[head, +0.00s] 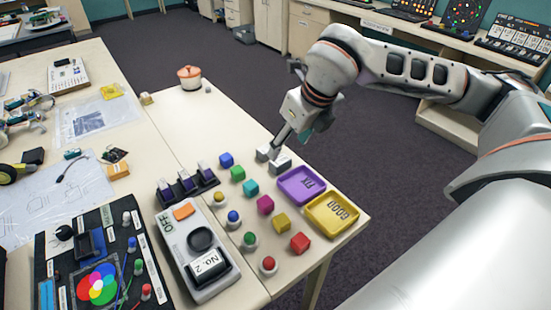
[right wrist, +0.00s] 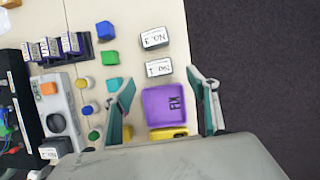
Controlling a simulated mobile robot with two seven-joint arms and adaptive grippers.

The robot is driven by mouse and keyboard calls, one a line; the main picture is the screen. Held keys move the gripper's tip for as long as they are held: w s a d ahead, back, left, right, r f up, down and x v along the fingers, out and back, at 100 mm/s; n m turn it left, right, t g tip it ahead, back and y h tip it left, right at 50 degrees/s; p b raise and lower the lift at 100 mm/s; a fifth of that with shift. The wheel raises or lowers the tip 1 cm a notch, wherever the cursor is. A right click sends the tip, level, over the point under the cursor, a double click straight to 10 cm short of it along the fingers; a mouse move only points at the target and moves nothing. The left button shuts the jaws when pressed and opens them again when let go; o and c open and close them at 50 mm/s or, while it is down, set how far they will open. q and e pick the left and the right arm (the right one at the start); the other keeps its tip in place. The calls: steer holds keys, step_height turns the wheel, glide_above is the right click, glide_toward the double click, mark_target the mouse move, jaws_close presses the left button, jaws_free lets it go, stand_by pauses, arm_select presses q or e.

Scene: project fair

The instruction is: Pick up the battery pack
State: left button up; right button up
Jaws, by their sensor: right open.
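No object is labelled as a battery pack. The likeliest candidates are dark-sided blocks with white numbered tops. Block No. 2 (head: 208,265) sits on the grey device (head: 190,238). Two more, No. 1 (right wrist: 158,68) and No. 3 (right wrist: 154,37), lie apart on the table just beyond the purple FIX tray (right wrist: 155,100). In the head view these two show as pale blocks beneath my right gripper (head: 300,135). In the right wrist view the right gripper (right wrist: 163,82) is open and empty, its fingers either side of the FIX tray and block No. 1. My left gripper is out of view.
A yellow GOOD tray (head: 333,214) adjoins the FIX tray at the table's right edge. Several coloured cubes and round knobs stand left of the trays. A black rack (head: 186,186) holds purple-and-white pieces. An orange-lidded pot (head: 189,77) stands at the far end; the table before it is clear.

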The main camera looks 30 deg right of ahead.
mark_target(280, 160)
steer(key=shift+x, duration=0.9)
steer(key=x, duration=0.4)
steer(key=shift+a+f, duration=0.1)
steer(key=shift+f, duration=0.35)
steer(key=c, duration=1.2)
